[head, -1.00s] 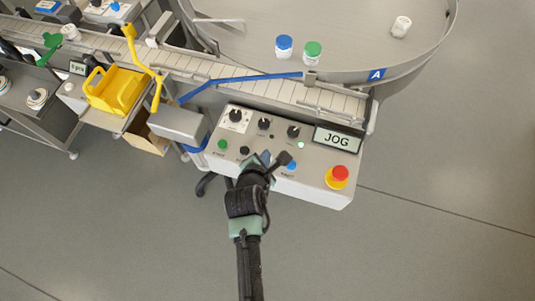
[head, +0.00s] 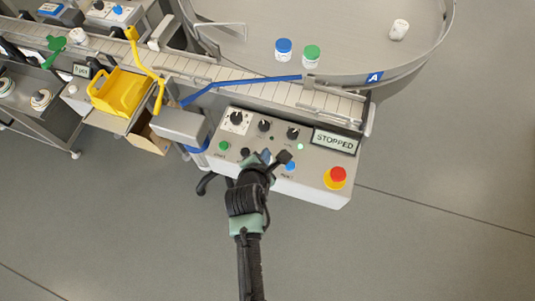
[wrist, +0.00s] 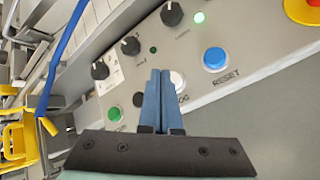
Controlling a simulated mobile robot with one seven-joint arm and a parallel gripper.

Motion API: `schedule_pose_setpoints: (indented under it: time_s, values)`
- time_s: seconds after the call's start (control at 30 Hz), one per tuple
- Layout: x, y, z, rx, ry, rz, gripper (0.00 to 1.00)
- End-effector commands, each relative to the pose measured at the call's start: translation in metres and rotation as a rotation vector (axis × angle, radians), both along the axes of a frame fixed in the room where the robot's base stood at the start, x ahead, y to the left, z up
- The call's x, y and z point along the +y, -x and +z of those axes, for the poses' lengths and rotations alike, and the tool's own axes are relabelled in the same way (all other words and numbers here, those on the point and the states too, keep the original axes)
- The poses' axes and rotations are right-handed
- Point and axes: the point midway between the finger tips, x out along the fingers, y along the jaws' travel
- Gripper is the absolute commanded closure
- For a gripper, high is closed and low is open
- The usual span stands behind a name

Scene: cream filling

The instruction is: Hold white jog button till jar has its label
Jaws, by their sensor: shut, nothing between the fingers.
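The white jog button (wrist: 178,79) shows in the wrist view just right of my fingertips, partly hidden by them; part of its lettering shows below. My gripper (wrist: 160,72) has its two blue fingers shut together with nothing between them. Whether the tips touch the button I cannot tell. In the head view my gripper (head: 266,157) is over the control panel (head: 315,185) and hides the button. The panel's display (head: 335,141) reads STOPPED. A white jar (head: 79,36) is on the conveyor at the upper left; whether it bears a label I cannot tell.
A blue reset button (wrist: 215,59) is right of the jog button, a green button (wrist: 115,113) left. A red emergency stop (head: 337,175) is at the panel's right end. Blue-lidded (head: 283,50) and green-lidded (head: 312,55) jars stand on the round table. A yellow bin (head: 120,92) is left.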

Motion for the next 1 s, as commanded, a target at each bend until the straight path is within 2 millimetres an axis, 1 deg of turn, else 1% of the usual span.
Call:
schedule_pose_setpoints:
  time_s: [0.17, 0.27, 0.77, 0.87, 1.0]
  values:
    - [0.000, 0.000, 0.000, -0.001, 0.000, 0.001, 1.00]
    - [0.000, 0.000, 0.004, -0.001, 0.000, 0.001, 1.00]
    - [0.000, 0.000, 0.050, -0.001, 0.000, 0.001, 1.00]
    - [0.000, 0.000, 0.052, 0.000, 0.000, 0.000, 1.00]
    - [0.000, 0.000, 0.050, 0.000, 0.000, 0.000, 1.00]
